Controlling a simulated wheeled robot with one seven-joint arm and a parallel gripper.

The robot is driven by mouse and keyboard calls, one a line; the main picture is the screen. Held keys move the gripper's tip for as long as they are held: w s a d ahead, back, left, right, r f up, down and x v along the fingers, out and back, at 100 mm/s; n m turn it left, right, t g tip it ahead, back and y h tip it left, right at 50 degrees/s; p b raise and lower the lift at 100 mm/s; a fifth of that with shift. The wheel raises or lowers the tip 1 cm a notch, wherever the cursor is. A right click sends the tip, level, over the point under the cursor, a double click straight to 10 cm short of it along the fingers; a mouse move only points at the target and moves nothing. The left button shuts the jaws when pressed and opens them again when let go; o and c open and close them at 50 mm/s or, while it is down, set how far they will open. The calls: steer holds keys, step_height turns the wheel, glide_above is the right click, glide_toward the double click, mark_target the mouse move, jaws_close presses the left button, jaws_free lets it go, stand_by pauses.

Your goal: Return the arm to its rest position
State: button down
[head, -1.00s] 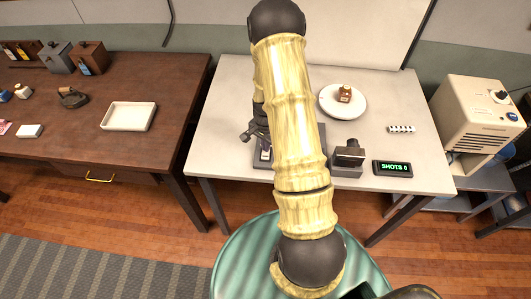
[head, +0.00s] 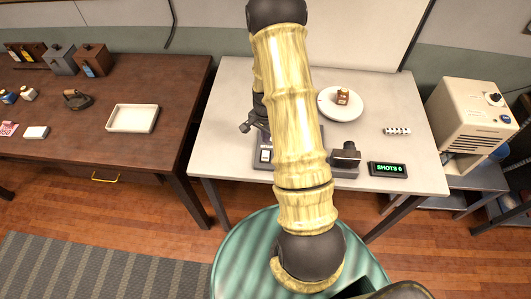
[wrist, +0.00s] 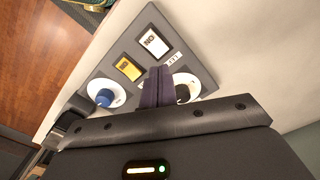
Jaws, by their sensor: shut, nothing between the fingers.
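My arm (head: 295,110) rises from the front middle and reaches over the white table, bent, in the head view. Part of my dark gripper (head: 247,127) shows left of the arm; the arm hides the rest. In the wrist view the two purple-grey fingers of my gripper (wrist: 156,86) are together with nothing between them. They are seen in front of a grey control panel (wrist: 150,55) with two switches, a blue knob (wrist: 104,97) and a black knob (wrist: 183,93). I cannot tell whether they touch it. In the head view my arm covers much of this panel (head: 262,165).
On the white table (head: 222,110) stand a plate (head: 356,108) with a small brown item, a striped cylinder (head: 397,131), a dark device (head: 345,153) and a SHOTS 0 display (head: 388,170). A brown table (head: 60,117) stands left, a cream machine (head: 462,115) right.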

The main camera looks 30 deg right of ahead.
steer(key=shift+r, duration=0.1)
stand_by(0.5)
steer(key=s+a+r+n+t+b, duration=0.1)
steer(key=s+a+r+n, duration=0.5)
steer(key=r, duration=0.3)
steer(key=s+a+r+n+t+b, duration=0.1)
steer(key=s+a+r+n, duration=0.5)
steer(key=r, duration=0.3)
steer(key=shift+s+a+r+n+t, duration=0.3)
steer(key=shift+a+r+n, duration=0.1)
steer(key=shift+a, duration=0.4)
steer(key=shift+d, duration=0.15)
